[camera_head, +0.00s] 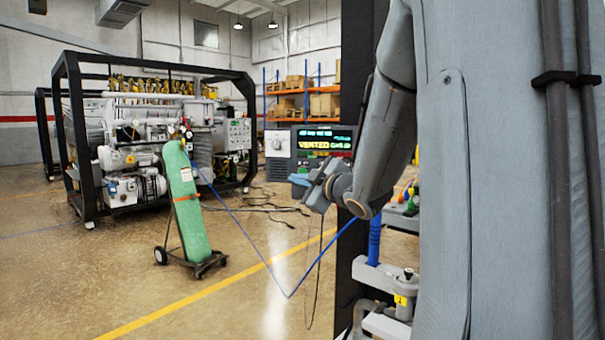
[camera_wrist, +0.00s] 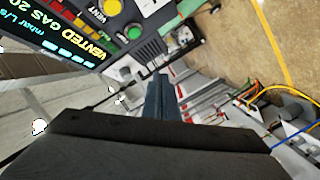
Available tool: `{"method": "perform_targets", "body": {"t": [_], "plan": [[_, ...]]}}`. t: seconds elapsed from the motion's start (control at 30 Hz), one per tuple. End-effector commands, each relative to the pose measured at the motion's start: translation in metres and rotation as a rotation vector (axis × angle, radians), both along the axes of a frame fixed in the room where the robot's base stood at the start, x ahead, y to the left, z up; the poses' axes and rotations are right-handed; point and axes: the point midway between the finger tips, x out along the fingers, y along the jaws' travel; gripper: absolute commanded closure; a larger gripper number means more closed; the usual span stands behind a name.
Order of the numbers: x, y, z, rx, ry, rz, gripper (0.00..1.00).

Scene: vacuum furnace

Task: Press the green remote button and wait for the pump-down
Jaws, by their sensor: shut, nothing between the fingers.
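In the wrist view, a round green button (camera_wrist: 134,33) sits on a grey control panel (camera_wrist: 148,50), beside a larger yellow button (camera_wrist: 106,8) with a VENT label. A lit display (camera_wrist: 65,38) reads "VENTED GAS" with mbar L/s units. The display also shows in the head view (camera_head: 325,140), on a dark unit. My gripper (camera_wrist: 161,80) is shut and empty, its blue-grey fingers pointing toward the panel, apart from the green button in the picture. In the head view my gripper (camera_head: 299,180) is just below the display. The button is not clear there.
A green gas cylinder (camera_head: 188,205) stands tilted on a wheeled cart at left. A black-framed machine (camera_head: 70,140) is behind it. A blue hose (camera_head: 255,262) sags across toward my arm. Cables lie on the floor. The floor around the yellow line (camera_head: 200,297) is mostly clear.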

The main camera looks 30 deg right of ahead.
Motion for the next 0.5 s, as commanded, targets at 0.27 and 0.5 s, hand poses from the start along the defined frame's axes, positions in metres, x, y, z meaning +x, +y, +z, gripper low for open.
{"method": "perform_targets", "body": {"t": [0.27,0.5], "plan": [[0.028,-0.024,-0.001,0.001,0.002,-0.001,1.0],[0.049,-0.042,-0.001,0.001,0.002,-0.001,1.0]]}}
